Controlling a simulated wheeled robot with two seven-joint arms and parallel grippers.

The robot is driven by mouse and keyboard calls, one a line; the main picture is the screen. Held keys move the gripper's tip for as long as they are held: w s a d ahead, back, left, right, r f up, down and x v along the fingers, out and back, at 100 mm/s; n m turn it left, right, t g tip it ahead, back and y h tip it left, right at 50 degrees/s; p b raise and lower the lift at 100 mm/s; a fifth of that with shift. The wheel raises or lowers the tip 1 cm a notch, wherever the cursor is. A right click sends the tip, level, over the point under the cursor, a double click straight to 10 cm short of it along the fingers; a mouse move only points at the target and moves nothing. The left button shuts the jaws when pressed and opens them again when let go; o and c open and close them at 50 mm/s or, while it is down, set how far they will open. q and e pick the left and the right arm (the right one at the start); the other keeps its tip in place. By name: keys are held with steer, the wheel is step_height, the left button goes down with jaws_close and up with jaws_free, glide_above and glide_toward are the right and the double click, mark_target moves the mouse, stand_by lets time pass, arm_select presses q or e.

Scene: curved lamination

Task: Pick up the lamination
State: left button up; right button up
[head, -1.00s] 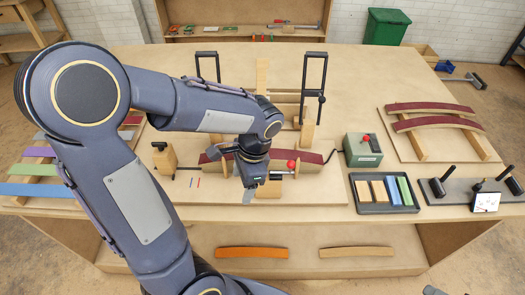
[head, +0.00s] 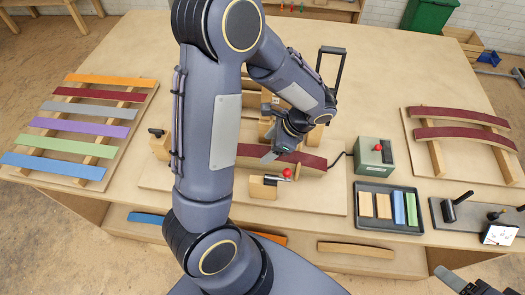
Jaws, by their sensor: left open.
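A dark red curved lamination (head: 308,160) lies in the wooden bending jig at the middle of the table. Its left part shows beside my arm. My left gripper (head: 271,157) is open over the lamination's middle-left part, its fingertips at the strip's upper edge. I cannot tell whether they touch it. My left arm hides the left part of the jig. A dark part with a grey tip at the bottom right edge looks like my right gripper (head: 462,283), cut off by the frame; its jaws cannot be made out.
A red-knobbed clamp block (head: 264,188) stands in front of the lamination. A green box (head: 373,155) and a dark tray (head: 388,225) of blocks are to the right. A rack of coloured strips (head: 75,160) is left; a board with red curved strips (head: 460,133) is right.

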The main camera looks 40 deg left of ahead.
mark_target(262, 152)
arm_select(q)
steer(key=p+x, duration=0.1)
steer(key=x, duration=0.4)
steer(key=shift+f, duration=0.1)
steer(key=c, duration=1.1)
